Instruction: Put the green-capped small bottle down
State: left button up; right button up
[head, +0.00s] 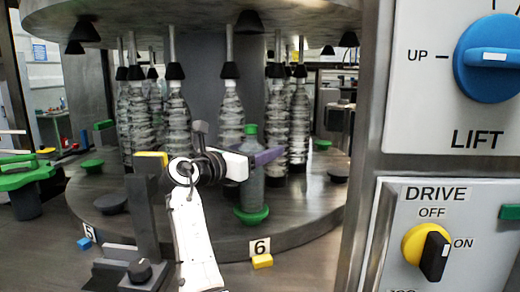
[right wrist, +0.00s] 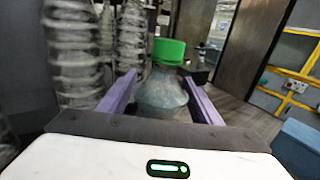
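The small bottle, grey and translucent with a green cap (head: 250,131), is upright at the front of the round turntable (head: 190,222). Its base is at a green round pad (head: 251,214) by the number 6; I see no clear gap between them. My right gripper (head: 262,160) reaches it from the left, with its purple fingers at the bottle's upper body. In the right wrist view the green-capped bottle (right wrist: 162,88) is between the two fingers (right wrist: 162,95), which seem to touch both its sides. My left gripper is not in view.
Several tall clear bottles (head: 178,125) stand behind on the turntable under black cones. Other green pads (head: 92,166) are empty. A yellow-topped black post (head: 146,205) is left of my arm. A grey control panel (head: 440,170) with LIFT and DRIVE knobs fills the right.

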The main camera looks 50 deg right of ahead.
jog(key=shift+o, duration=0.6)
jog(key=shift+a+r, duration=0.15)
jog(key=a+b, duration=0.1)
jog(key=a, duration=0.6)
jog(key=shift+s, duration=0.35)
jog(key=shift+a, duration=0.1)
